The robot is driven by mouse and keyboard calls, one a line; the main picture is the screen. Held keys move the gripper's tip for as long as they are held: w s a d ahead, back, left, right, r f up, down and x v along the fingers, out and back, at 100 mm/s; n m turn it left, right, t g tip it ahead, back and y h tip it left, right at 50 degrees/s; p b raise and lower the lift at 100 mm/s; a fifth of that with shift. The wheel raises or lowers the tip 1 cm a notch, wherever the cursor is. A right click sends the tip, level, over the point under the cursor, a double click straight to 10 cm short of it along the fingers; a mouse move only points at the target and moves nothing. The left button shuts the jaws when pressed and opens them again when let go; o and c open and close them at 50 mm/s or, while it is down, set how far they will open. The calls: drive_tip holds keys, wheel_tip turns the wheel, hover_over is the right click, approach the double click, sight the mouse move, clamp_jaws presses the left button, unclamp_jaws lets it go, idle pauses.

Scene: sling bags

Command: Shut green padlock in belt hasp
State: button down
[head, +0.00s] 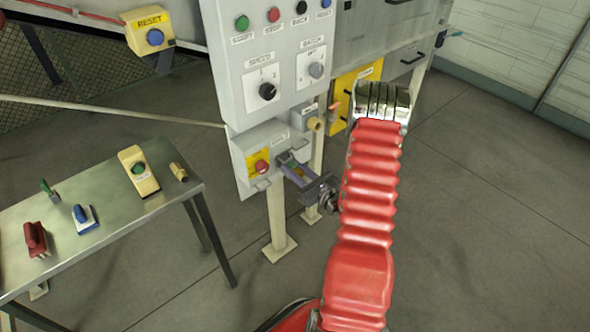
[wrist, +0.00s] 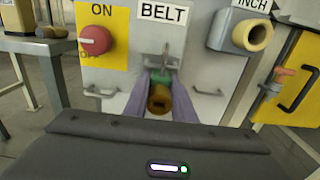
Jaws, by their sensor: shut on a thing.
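The green padlock (wrist: 160,77) is between the two fingers of my gripper (wrist: 160,87) in the wrist view. A brass-brown round end (wrist: 159,99) faces the camera just below the green part, also between the fingers. The belt hasp (wrist: 166,61) is a small grey metal fitting on the panel under the BELT label, right above the padlock. I cannot tell whether the shackle passes through it or is closed.
A red knob (wrist: 95,40) on a yellow ON plate is left of the hasp. The INCH socket (wrist: 240,33) juts out at right. Two handles flank the hasp low down. A table (head: 120,222) at left in the head view holds several small items. Floor at right is clear.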

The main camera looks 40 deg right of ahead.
sight(301, 175)
drive_tip(key=shift+w, duration=0.5)
drive_tip(key=shift+f, duration=0.15)
idle(0.5)
drive_tip(key=c, duration=1.4)
unclamp_jaws()
drive_tip(key=shift+o, duration=0.2)
drive_tip(key=o, duration=0.6)
drive_tip(key=shift+s, duration=0.1)
drive_tip(key=shift+s, duration=3.4)
drive_tip(key=shift+s, duration=0.1)
